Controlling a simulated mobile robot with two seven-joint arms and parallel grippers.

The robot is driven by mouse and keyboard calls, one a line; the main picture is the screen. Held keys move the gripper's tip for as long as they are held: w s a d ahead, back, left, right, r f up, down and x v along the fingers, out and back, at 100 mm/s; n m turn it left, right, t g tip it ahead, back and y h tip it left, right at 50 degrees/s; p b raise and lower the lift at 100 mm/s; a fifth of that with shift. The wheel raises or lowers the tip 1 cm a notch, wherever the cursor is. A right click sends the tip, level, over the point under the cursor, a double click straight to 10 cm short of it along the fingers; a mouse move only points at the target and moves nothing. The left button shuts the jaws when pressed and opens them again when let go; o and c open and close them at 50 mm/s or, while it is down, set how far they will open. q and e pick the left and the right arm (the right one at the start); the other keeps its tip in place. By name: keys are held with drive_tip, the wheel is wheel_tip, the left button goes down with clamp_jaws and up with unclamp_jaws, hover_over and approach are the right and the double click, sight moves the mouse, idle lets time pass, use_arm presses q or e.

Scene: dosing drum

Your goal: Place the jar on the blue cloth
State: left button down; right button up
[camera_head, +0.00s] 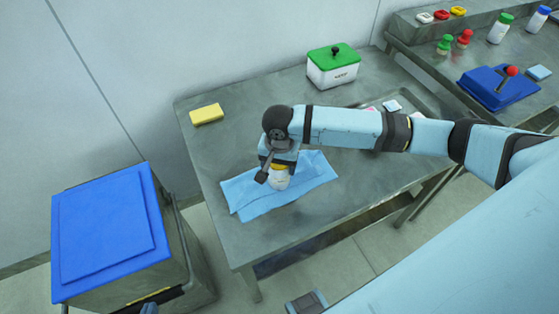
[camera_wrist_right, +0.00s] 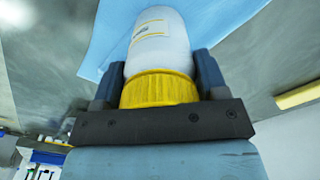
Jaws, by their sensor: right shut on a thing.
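The jar is white with a yellow lid and a label; in the head view the jar (camera_head: 279,180) is at the blue cloth (camera_head: 240,192). My right gripper (camera_head: 278,170) points down and is shut on the jar. In the right wrist view the fingers grip the sides of the yellow lid, and the jar's white body (camera_wrist_right: 160,45) extends toward the blue cloth (camera_wrist_right: 100,42). Whether its base touches the cloth is hidden. Only a small blue-grey tip, seemingly my left gripper (camera_head: 150,308), shows at the bottom edge; its jaws cannot be made out.
The cloth lies on a grey metal table (camera_head: 225,150). A yellow sponge (camera_head: 207,114) and a white box with green lid (camera_head: 334,66) stand toward the back. A large blue-lidded bin (camera_head: 105,235) is left of the table. The table's front right is clear.

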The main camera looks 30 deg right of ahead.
drive_tip(key=o, duration=1.3)
drive_tip(key=shift+s+f, duration=0.25)
drive_tip(key=shift+f, duration=0.1)
drive_tip(key=shift+c, duration=0.2)
drive_tip(key=shift+d+r+b, duration=0.1)
drive_tip(key=shift+r+b, duration=0.1)
drive_tip(key=shift+b, duration=0.35)
drive_tip(key=r, duration=1.1)
drive_tip(key=shift+w+r+p, duration=0.25)
drive_tip(key=shift+r+p, duration=0.15)
drive_tip(key=shift+r, duration=0.65)
